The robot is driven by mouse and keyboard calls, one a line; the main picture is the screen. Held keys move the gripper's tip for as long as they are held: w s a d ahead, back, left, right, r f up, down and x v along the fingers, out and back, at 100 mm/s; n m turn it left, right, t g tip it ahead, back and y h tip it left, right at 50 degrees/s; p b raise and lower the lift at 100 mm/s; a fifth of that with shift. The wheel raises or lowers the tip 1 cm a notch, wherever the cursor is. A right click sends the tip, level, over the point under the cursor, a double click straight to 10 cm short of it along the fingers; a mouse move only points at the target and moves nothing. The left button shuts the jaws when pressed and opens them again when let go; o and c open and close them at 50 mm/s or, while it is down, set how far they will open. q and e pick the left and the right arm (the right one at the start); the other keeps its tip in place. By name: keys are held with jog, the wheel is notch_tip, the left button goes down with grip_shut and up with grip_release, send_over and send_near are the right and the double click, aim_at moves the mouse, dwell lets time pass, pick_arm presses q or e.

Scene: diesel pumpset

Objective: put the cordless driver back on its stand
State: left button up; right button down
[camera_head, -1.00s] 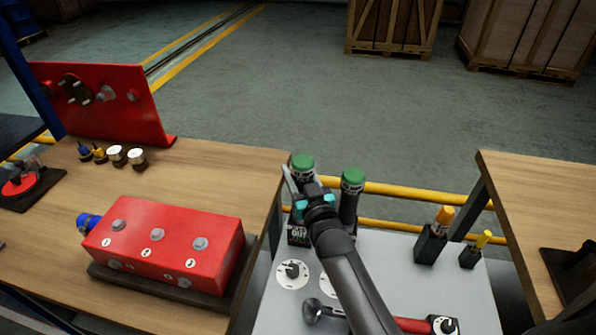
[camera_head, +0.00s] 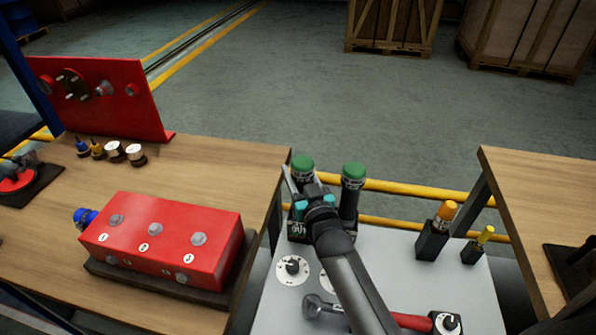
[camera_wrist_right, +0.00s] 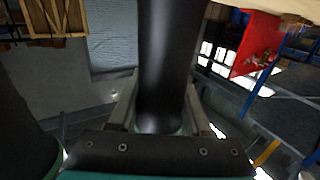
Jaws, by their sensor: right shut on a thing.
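Two dark tools with green ends stand at the back left of the grey worktop. The left one, a green-ended driver (camera_head: 303,164), is in my right gripper (camera_head: 308,190). In the wrist view its black body (camera_wrist_right: 162,65) runs between the two fingers, which are shut on it. A black block with a white label (camera_head: 297,228) is below it; my gripper hides whether the driver touches it. The second green-ended tool (camera_head: 352,185) stands just to the right, upright and apart from my fingers. My left gripper is not in view.
The grey worktop (camera_head: 390,265) carries a black holder with an orange-topped tool (camera_head: 440,225), a smaller yellow-handled one (camera_head: 480,240), dials and a red-handled hammer (camera_head: 405,320). A wooden bench with a red numbered block (camera_head: 165,240) is left; another bench (camera_head: 540,195) is right.

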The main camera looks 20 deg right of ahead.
jog(key=c, duration=0.5)
grip_release()
jog(key=shift+o, duration=1.2)
jog(key=s+a+p, duration=0.1)
jog(key=s+a, duration=0.1)
jog(key=s, duration=1.3)
